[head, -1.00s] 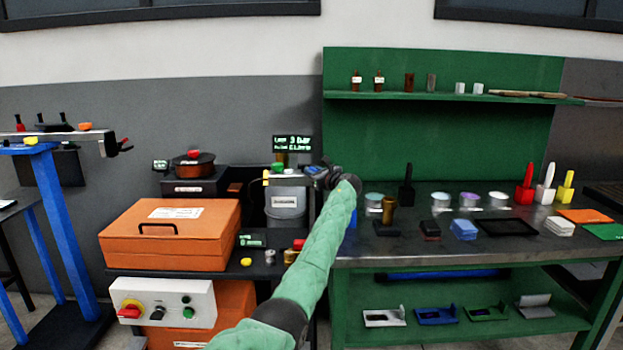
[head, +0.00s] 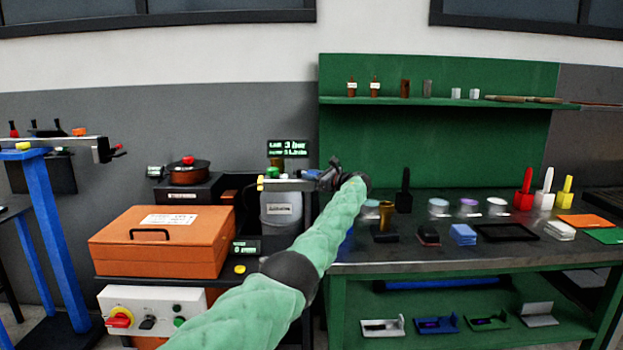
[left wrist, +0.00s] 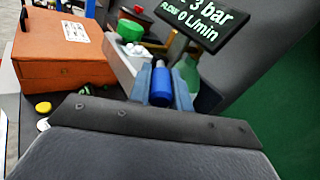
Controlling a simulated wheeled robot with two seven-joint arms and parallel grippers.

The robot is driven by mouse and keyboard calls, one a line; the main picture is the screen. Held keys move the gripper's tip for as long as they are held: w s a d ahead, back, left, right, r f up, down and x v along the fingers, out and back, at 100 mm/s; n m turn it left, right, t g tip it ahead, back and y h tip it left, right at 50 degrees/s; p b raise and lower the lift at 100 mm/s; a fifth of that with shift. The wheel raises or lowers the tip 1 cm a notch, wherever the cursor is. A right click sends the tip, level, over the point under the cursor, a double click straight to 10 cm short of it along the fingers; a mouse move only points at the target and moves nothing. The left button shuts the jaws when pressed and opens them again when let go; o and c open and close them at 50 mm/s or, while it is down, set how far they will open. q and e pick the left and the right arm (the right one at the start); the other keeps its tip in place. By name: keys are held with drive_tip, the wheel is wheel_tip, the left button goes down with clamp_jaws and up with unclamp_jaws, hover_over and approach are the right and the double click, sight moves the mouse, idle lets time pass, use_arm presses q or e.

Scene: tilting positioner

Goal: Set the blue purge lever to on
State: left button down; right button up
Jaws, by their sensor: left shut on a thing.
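The blue purge lever (left wrist: 161,85) shows in the left wrist view as a short blue cylinder between my left gripper's two fingers (left wrist: 160,88). The fingers are shut on it. A black display (head: 288,148) above the tank also shows in the left wrist view (left wrist: 205,18), reading 3 bar and flow 0 L/min. My right gripper is in neither view.
An orange case (head: 162,250) stands left of the tank, with a pot (head: 188,172) on a dark unit behind it. A green workbench (head: 340,300) with several cans and tools stands on the right. A white switch panel (head: 150,310) is at the lower left.

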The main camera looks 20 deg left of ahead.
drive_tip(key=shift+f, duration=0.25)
use_arm(q)
drive_tip(key=c, duration=1.3)
unclamp_jaws()
drive_tip(key=shift+d, duration=0.1)
drive_tip(key=shift+d+f, duration=0.1)
drive_tip(key=shift+d, duration=0.15)
drive_tip(key=v, duration=0.7)
drive_tip(key=shift+b, duration=0.45)
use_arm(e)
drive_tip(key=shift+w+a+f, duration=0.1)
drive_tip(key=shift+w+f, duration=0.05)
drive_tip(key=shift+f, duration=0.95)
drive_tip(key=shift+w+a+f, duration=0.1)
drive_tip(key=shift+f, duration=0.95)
use_arm(q)
drive_tip(key=shift+s, duration=0.1)
